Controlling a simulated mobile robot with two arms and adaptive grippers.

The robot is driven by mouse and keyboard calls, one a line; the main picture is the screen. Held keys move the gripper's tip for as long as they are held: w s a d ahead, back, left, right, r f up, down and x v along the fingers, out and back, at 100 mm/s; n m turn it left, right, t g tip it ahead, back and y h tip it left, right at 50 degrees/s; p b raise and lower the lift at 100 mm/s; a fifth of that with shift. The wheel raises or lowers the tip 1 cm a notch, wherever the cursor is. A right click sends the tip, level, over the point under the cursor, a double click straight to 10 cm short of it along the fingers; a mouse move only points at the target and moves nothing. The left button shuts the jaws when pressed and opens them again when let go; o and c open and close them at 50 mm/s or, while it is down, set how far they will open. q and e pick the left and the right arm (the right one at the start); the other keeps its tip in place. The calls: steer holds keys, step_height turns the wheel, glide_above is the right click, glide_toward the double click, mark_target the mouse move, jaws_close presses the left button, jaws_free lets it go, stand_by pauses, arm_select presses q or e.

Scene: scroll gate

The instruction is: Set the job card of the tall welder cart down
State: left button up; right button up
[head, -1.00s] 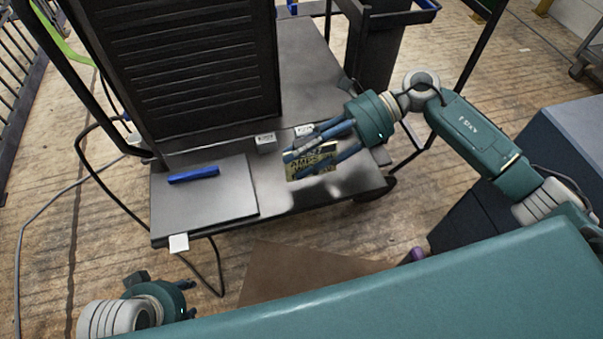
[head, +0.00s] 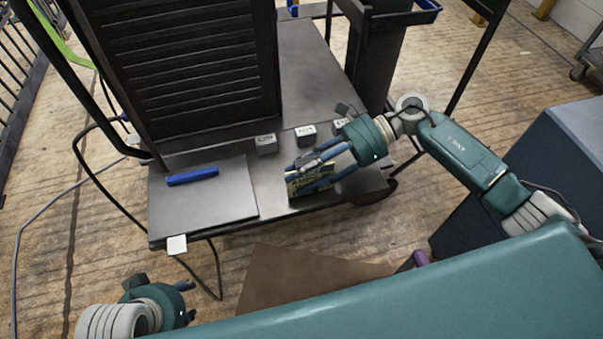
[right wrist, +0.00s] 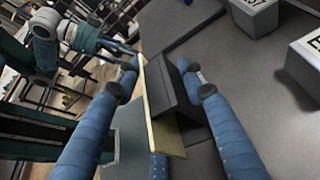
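The job card (head: 306,182), yellow and dark with lettering, is at the front right of the cart's low deck (head: 272,206). My right gripper (head: 294,173) has its blue fingers on either side of the card. In the right wrist view the card's yellow face (right wrist: 160,118) and a dark slab lie between the fingertips, which look to be against them. Whether its lower edge touches the deck is unclear. The tall dark louvred welder (head: 195,75) stands behind. My left gripper (head: 190,301) is at the lower left, empty, its fingers apart.
A blue bar (head: 192,176) lies on a grey plate (head: 225,203) to the left. Cables hang at the cart's left side. A dark bin (head: 372,60) stands behind right.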

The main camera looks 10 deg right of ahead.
steer(key=o, duration=0.4)
steer(key=shift+o, duration=0.2)
steer(key=shift+r, duration=0.1)
steer(key=shift+d+r, duration=0.1)
steer(key=v, duration=1.1)
steer(key=shift+d+r, duration=0.15)
steer(key=shift+d, duration=0.2)
steer(key=shift+w, duration=0.1)
